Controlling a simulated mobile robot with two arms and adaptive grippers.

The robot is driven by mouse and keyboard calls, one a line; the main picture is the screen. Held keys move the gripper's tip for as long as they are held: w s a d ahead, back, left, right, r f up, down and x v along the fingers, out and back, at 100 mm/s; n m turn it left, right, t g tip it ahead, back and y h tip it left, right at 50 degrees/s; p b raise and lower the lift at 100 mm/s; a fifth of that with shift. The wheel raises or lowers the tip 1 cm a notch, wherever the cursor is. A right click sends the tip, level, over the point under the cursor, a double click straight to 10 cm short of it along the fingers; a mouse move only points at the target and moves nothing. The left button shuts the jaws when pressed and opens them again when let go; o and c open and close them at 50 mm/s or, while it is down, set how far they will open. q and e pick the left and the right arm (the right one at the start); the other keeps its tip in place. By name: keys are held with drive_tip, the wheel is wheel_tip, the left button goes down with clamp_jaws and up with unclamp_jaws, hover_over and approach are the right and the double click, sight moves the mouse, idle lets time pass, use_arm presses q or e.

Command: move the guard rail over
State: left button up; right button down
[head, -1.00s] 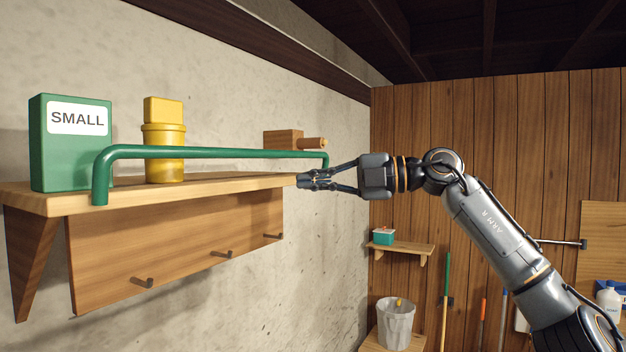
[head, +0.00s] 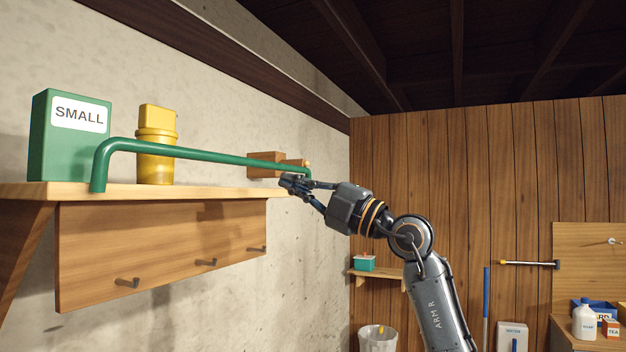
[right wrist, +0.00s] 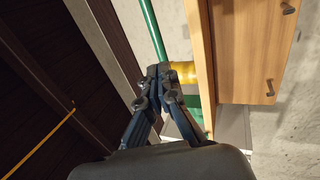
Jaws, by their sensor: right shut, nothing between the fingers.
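The guard rail is a green bar (head: 210,156) along the front of the wooden shelf (head: 225,191). Its near left end bends down to the shelf front. Its far right end is partly hidden behind my right gripper (head: 292,183). That gripper is shut and empty at the shelf's far end, and I cannot tell whether it touches the rail. In the right wrist view the closed fingertips (right wrist: 160,71) overlap the picture of the green rail (right wrist: 152,28). My left gripper is in neither view.
On the shelf, behind the rail, stand a green box labelled SMALL (head: 70,140), a yellow jar (head: 155,168) and a wooden block (head: 263,164). Pegs stick out of the board below (head: 160,250). A small lower shelf (head: 378,272) is on the plank wall.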

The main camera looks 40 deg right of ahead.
sight(250, 163)
drive_tip(key=p+x, duration=0.3)
drive_tip(key=x, duration=0.3)
drive_tip(key=shift+w+a+r, duration=0.15)
drive_tip(key=shift+w+r, duration=0.05)
drive_tip(key=shift+r, duration=0.05)
drive_tip(key=shift+w+a, duration=0.2)
drive_tip(key=shift+w, duration=0.4)
drive_tip(key=shift+r, duration=0.1)
drive_tip(key=p, duration=0.1)
drive_tip(key=r+p, duration=0.1)
drive_tip(key=p, duration=0.1)
drive_tip(key=shift+w+a+g, duration=0.1)
drive_tip(key=shift+w+g, duration=0.2)
drive_tip(key=shift+w+a+p, duration=0.1)
drive_tip(key=shift+w+p, duration=0.1)
drive_tip(key=shift+p, duration=0.15)
drive_tip(key=shift+f, duration=0.1)
